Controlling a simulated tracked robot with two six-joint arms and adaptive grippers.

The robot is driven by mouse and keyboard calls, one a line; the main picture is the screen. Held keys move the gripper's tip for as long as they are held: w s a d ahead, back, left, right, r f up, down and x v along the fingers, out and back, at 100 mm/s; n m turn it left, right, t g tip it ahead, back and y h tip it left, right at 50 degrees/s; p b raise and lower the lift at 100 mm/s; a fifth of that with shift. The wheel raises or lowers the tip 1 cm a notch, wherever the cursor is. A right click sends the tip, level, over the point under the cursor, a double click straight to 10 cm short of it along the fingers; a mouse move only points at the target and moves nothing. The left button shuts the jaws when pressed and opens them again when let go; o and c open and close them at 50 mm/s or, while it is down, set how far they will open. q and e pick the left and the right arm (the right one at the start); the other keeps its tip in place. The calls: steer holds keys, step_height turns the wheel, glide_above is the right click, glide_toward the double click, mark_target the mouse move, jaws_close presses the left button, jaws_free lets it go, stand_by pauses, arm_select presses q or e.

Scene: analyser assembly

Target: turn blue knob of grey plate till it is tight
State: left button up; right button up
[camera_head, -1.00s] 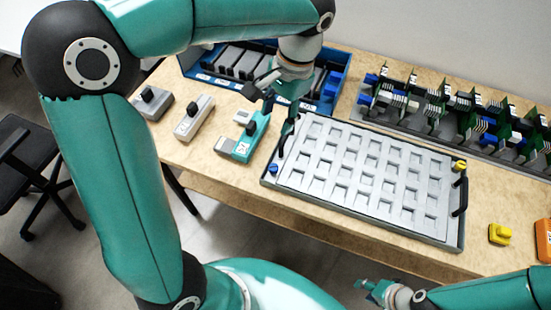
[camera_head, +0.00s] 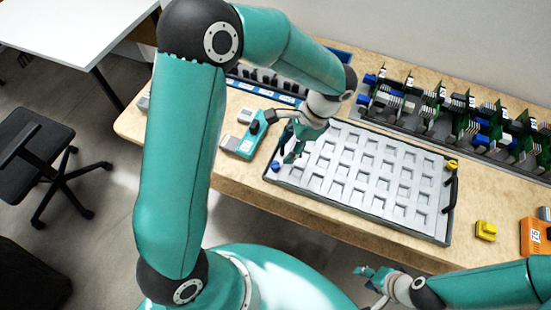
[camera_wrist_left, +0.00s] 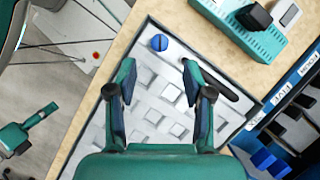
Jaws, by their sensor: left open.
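The grey plate (camera_head: 408,228) with rows of square recesses lies on the wooden table. The blue knob (camera_head: 276,166) sits at its near left corner, and the knob's slotted round top shows in the left wrist view (camera_wrist_left: 159,43). My left gripper (camera_head: 282,138) is open and empty above the plate's left end, close to the knob. In the left wrist view its fingers (camera_wrist_left: 158,68) are spread, with the knob ahead of the gap, not between them. My right gripper (camera_head: 367,272) is low at the table's front edge, away from the plate; its jaw opening is unclear.
A yellow knob (camera_head: 452,164) sits at the plate's right end beside a black handle. A teal device (camera_head: 246,140) stands left of the plate. Circuit boards (camera_head: 435,110) fill a rack behind. A yellow block (camera_head: 486,231) and an orange device (camera_head: 535,238) are at the right.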

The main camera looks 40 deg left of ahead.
mark_target(275, 164)
arm_select(q)
steer(key=x, duration=0.7)
steer(key=shift+s+a+f, duration=0.1)
steer(key=shift+s+f, duration=0.05)
steer(key=shift+f, duration=0.2)
